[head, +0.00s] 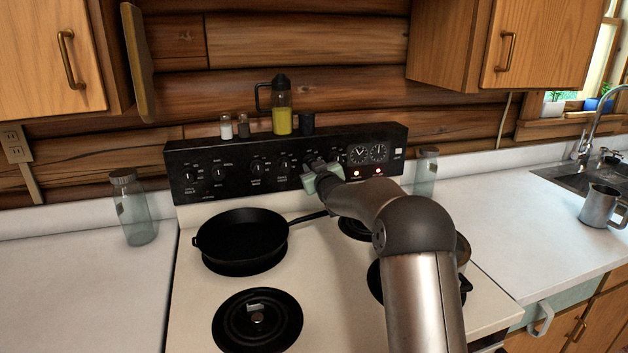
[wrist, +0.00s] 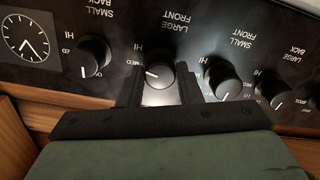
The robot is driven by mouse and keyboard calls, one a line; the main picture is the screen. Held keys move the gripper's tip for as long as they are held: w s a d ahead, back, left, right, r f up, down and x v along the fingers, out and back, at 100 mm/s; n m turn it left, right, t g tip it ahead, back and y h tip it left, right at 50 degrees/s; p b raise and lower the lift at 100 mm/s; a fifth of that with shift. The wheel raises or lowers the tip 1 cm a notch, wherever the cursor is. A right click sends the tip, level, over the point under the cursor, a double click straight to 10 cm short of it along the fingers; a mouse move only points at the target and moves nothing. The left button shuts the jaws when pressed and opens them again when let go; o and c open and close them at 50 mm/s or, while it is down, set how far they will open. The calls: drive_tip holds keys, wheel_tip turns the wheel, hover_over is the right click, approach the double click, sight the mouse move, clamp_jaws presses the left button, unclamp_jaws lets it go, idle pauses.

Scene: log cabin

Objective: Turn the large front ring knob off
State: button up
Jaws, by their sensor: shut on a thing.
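The black large front ring knob (wrist: 157,74) is on the stove's back panel, under the upside-down label LARGE FRONT in the wrist view. Its white pointer line points left, toward the MED mark. My gripper (wrist: 160,88) has one finger on each side of this knob and is shut on it. In the head view my gripper (head: 312,165) is against the black control panel (head: 232,160), right of its middle, and hides the knob. Two red lights (head: 355,173) glow on the panel, right of my gripper.
Other knobs sit close on both sides, including small back (wrist: 94,54) and small front (wrist: 224,80). A black skillet (head: 242,240) rests on the stovetop, its handle reaching toward my arm. An oil bottle (head: 281,105) and shakers stand above the panel. A glass jar (head: 131,207) stands left.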

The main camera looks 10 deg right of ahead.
drive_tip(key=shift+r+n+b, duration=0.1)
drive_tip(key=shift+n+b, duration=6.7)
drive_tip(key=shift+n, duration=3.5)
drive_tip(key=shift+d, duration=0.1)
drive_tip(key=o, duration=1)
drive_tip(key=shift+c, duration=0.2)
